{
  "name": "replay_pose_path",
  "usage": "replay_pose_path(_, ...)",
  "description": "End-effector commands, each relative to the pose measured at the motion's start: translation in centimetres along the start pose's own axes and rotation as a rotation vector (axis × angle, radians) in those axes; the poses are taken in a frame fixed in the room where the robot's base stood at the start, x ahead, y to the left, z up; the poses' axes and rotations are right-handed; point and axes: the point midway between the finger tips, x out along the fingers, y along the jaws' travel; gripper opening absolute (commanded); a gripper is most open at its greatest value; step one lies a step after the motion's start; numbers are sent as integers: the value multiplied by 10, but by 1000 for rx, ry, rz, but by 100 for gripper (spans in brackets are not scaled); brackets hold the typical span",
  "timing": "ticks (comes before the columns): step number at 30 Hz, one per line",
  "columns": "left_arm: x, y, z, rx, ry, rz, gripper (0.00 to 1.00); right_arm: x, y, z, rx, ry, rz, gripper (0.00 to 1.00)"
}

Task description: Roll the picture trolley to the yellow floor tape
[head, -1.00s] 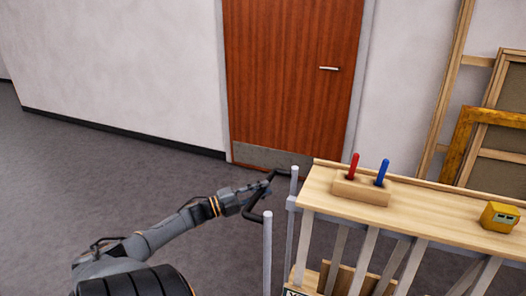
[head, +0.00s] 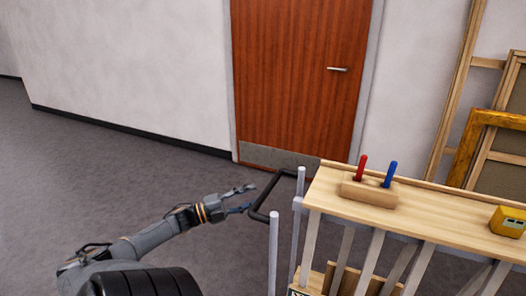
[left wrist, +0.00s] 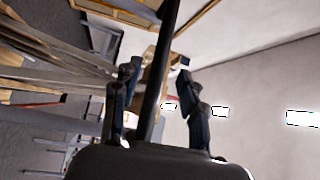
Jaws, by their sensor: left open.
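The picture trolley (head: 440,217) stands at the right of the head view, with a light wooden top and grey slanted bars below. Its black push handle (head: 265,193) sticks out at its left end, between two grey posts. My left gripper (head: 249,198) is open just left of the handle, its fingers spread and pointing at it. In the left wrist view the dark handle bar (left wrist: 160,65) runs up the picture between the two spread fingers (left wrist: 155,82); the fingers do not close on it. The yellow floor tape and my right gripper are not in view.
A wooden block with a red and a blue peg (head: 370,193) and a yellow box (head: 508,221) sit on the trolley top. Behind stand a closed brown door (head: 290,75) and leaning frames (head: 462,150). The grey floor (head: 100,180) at left is clear.

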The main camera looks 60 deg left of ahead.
Motion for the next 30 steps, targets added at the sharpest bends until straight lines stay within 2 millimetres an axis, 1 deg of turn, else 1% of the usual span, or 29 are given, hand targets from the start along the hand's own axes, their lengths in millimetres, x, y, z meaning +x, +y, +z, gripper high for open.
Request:
replay_pose_path(1,-12,1,0,-1,-3,3,43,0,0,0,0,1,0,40)
replay_pose_path(3,-26,1,0,-2,-2,2,43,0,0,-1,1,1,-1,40)
replay_pose_path(6,-42,0,0,-1,-1,1,43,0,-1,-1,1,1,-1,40)
replay_pose_path(10,-54,0,0,-1,-1,0,43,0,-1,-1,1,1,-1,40)
replay_pose_path(15,-60,0,0,0,0,-1,43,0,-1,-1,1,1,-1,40)
replay_pose_path(30,-59,0,0,0,0,0,43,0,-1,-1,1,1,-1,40)
